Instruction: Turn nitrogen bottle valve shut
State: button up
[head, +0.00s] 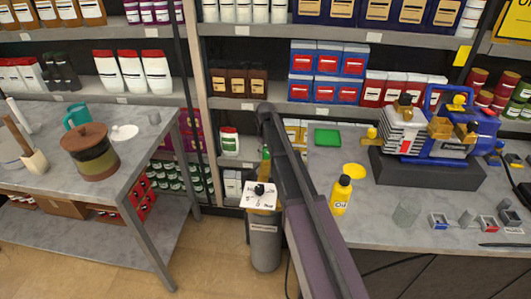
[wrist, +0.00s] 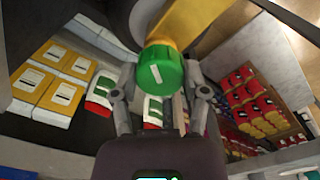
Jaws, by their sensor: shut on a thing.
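The nitrogen bottle (head: 265,245) is a grey cylinder standing on the floor between the two tables. A white panel with a black knob (head: 260,190) is at its upper front. A bit of the green valve handle (head: 266,153) shows above it, beside my arm. In the wrist view the round green valve handle (wrist: 158,72) with a small white label sits on a yellow valve body (wrist: 190,25). My gripper (wrist: 160,80) is shut on the handle, one finger on each side. In the head view my arm hides the gripper.
A grey table (head: 150,128) on the left holds a brown pot (head: 88,150). Stocked shelves (head: 230,105) stand close behind the bottle.

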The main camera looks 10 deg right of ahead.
jog(key=m, duration=0.5)
jog(key=shift+m, duration=0.3)
jog(key=m, duration=0.5)
dwell(0.4)
jog(key=o, duration=1.1)
jog(key=shift+o, duration=0.2)
jog(key=shift+r, duration=0.1)
